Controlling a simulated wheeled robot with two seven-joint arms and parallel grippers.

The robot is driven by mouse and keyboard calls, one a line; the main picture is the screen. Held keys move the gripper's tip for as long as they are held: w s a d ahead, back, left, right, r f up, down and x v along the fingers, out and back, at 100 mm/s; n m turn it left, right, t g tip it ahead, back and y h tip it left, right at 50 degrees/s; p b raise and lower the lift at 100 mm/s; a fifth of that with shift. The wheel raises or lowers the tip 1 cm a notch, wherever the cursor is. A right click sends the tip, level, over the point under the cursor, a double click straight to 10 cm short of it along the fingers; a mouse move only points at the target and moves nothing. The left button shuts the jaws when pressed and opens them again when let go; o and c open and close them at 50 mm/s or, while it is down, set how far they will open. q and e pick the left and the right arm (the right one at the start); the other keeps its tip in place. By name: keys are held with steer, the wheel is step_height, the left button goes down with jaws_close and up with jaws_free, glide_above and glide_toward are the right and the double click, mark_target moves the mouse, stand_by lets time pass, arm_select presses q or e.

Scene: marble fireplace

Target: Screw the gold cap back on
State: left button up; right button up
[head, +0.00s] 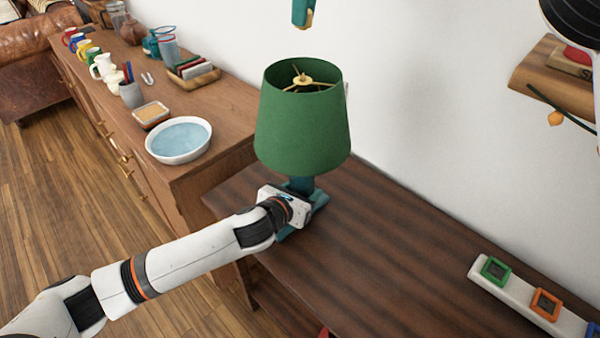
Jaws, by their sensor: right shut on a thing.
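A table lamp with a green shade (302,125) stands upright on the dark wooden table. A gold spider fitting (302,80) with thin spokes shows inside the shade's open top. My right gripper (303,14) is cut off by the top edge. It is shut on the small gold cap (306,23), which is apart from the fitting and appears above it. My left gripper (300,208) is low at the lamp's teal stem (299,185), under the shade. Its fingers are hard to tell from the teal base, so whether it grips the lamp is unclear.
A sideboard at the left holds a white bowl of water (179,139), a pen cup (132,94), mugs and jars. A white strip with coloured square frames (546,304) lies at right. A wall shelf (555,75) juts out upper right. The table's middle is clear.

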mark_target(306, 27)
arm_select(q)
steer(key=c, duration=0.9)
arm_select(e)
steer(key=shift+f, duration=2.45)
steer(key=shift+f, duration=0.15)
steer(key=shift+f, duration=0.75)
steer(key=shift+f, duration=0.6)
arm_select(q)
jaws_close()
arm_select(e)
steer(key=shift+s+a+m, duration=0.1)
steer(key=shift+m, duration=1.5)
